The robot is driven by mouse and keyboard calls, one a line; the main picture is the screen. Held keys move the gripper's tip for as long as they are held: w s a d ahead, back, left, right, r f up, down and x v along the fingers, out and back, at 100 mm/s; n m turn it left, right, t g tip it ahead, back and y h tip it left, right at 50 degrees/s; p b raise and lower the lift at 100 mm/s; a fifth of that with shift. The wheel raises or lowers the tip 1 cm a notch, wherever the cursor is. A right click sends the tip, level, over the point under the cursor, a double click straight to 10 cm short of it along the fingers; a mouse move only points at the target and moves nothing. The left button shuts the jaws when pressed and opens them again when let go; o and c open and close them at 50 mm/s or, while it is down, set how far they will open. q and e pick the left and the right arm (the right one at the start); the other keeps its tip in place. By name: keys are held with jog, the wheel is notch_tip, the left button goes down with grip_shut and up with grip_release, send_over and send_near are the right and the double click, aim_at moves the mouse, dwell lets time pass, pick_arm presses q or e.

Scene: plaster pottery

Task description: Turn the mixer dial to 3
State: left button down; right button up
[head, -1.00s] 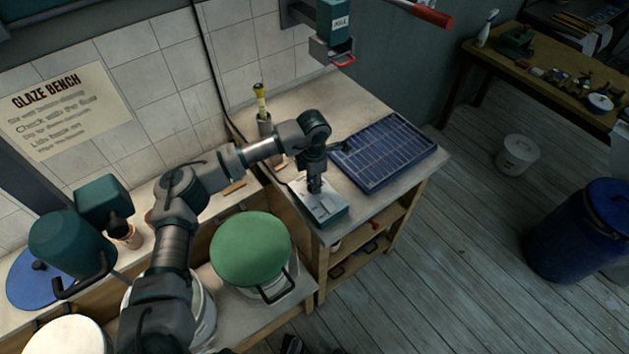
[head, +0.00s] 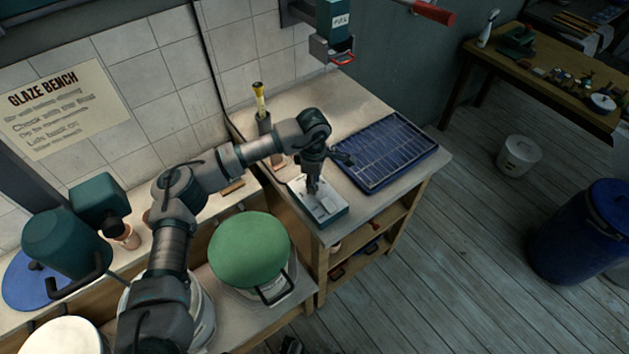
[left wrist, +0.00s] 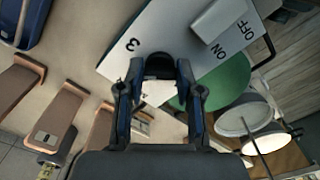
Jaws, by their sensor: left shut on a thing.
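The mixer control box (head: 331,212) is a pale-topped, teal-sided box on the near corner of the bench. In the left wrist view its pale face (left wrist: 180,35) carries a printed 3, a raised grey switch block (left wrist: 218,20) and the words ON and OFF. The dial's pointer cannot be made out. My right gripper is not in view.
A blue gridded tray (head: 385,150) lies right of the box. A pot with a yellow-handled tool (head: 264,122) stands behind. A green-lidded bucket (head: 249,250) stands at the front left, close to my left arm. A teal wall device (head: 335,25) hangs above the back.

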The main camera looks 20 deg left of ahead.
pick_arm(q)
jog(key=shift+a, duration=0.15)
jog(key=c, duration=0.8)
grip_release()
jog(key=shift+o, duration=0.2)
jog(key=shift+a, duration=0.1)
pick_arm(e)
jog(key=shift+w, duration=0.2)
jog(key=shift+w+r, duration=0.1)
pick_arm(q)
jog(key=shift+w+r, duration=0.1)
jog(key=shift+r, duration=0.1)
notch_tip(320, 180, up, 11)
jog(key=shift+r, duration=0.2)
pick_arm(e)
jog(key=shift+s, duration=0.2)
